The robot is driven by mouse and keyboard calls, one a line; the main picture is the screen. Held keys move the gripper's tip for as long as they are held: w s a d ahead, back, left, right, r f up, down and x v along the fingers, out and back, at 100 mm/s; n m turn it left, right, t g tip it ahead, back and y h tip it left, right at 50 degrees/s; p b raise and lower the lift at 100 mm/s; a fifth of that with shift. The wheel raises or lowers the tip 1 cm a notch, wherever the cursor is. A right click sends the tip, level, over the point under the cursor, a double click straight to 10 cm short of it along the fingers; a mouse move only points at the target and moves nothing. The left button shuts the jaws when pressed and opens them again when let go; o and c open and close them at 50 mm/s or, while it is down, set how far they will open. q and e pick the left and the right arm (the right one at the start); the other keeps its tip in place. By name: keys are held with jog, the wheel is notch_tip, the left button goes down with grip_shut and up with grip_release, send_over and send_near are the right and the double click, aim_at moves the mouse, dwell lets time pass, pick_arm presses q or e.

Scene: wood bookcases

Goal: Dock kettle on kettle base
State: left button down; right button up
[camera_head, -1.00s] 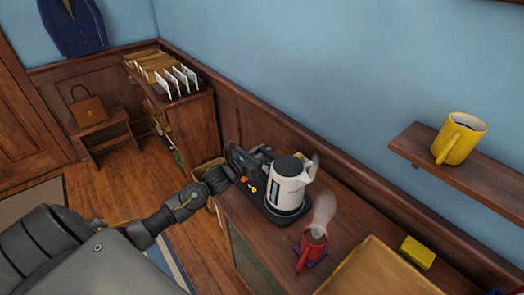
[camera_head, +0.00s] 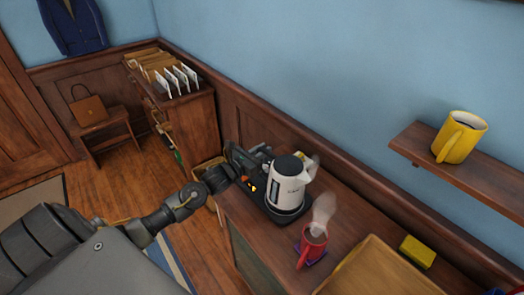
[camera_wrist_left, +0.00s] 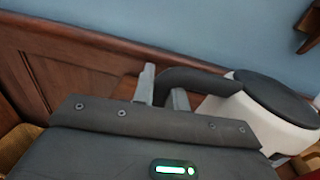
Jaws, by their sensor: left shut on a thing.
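The white kettle (camera_head: 289,184) with a black lid stands upright over the black kettle base (camera_head: 283,216) on the wood counter. I cannot tell whether it is fully seated. My left gripper (camera_head: 262,160) reaches in from the left and is shut on the kettle's black handle. In the left wrist view the gripper fingers (camera_wrist_left: 161,88) close around the black handle (camera_wrist_left: 200,80), with the white kettle body (camera_wrist_left: 262,122) to the right. Part of the base is hidden under the kettle. My right gripper is not in view.
A wooden tray or box (camera_head: 378,270) and a yellow block (camera_head: 417,251) lie to the right. A yellow mug (camera_head: 459,138) stands on the wall shelf (camera_head: 500,178). A file cabinet (camera_head: 192,130) stands behind left.

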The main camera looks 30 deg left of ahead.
pick_arm(q)
jog(key=shift+r, duration=0.1)
dwell(0.3)
jog(key=shift+f+b, duration=0.55)
jog(key=shift+b, duration=0.1)
jog(key=c, duration=1.7)
grip_release()
jog(key=shift+f, duration=0.1)
jog(key=shift+s, duration=0.15)
jog(key=p+v, duration=0.2)
jog(key=v, duration=0.9)
jog(key=shift+p, duration=0.3)
